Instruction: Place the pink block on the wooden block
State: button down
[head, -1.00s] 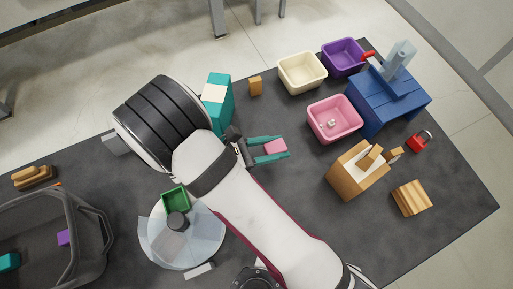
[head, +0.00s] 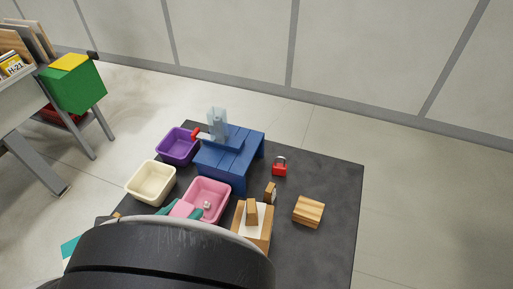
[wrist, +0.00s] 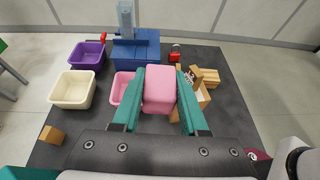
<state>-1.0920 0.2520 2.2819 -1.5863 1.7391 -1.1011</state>
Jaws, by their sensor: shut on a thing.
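My gripper (wrist: 159,78) has teal fingers shut on the pink block (wrist: 159,92) and holds it above the table in the wrist view. In the head view, my dark arm link hides most of the gripper, and only part of the pink block (head: 181,209) shows. The striped wooden block (head: 309,211) lies on the table at the right, apart from the gripper. It also shows in the wrist view (wrist: 208,78), beyond and right of the held block, with its top bare.
A wooden holder (head: 262,238) with upright pieces stands left of the striped block. Pink (head: 221,188), cream (head: 150,182) and purple (head: 177,146) bins, a blue bench (head: 226,160) and a red padlock (head: 280,168) are nearby. The table right of the striped block is clear.

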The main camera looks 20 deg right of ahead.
notch_tip(320, 180, up, 3)
jog(key=shift+d+f, duration=0.15)
jog(key=shift+f, duration=0.05)
jog(key=s+d+f+m+g+y, duration=0.25)
jog(key=d+m+g+y, duration=0.4)
jog(key=m, duration=0.45)
jog(key=s+d+f+m+g+y, duration=0.1)
jog(key=s+d+m+g+y, duration=0.35)
jog(key=m+g, duration=0.4)
jog(key=s+d+f+m+g+y, duration=0.25)
jog(key=d+m+g+y, duration=0.35)
jog(key=m, duration=0.7)
jog(key=d+r+m+t+y, duration=0.1)
jog(key=d+r+m+t, duration=0.2)
jog(key=d+m+t, duration=0.7)
jog(key=d+r+m+t+y, duration=0.2)
jog(key=d+r+m+t, duration=0.1)
jog(key=d+m+t, duration=0.7)
jog(key=t, duration=0.2)
send_over(309, 208)
jog(key=shift+m, duration=0.35)
notch_tip(309, 208, down, 18)
jog(key=shift+d+f, duration=0.1)
notch_tip(309, 208, down, 4)
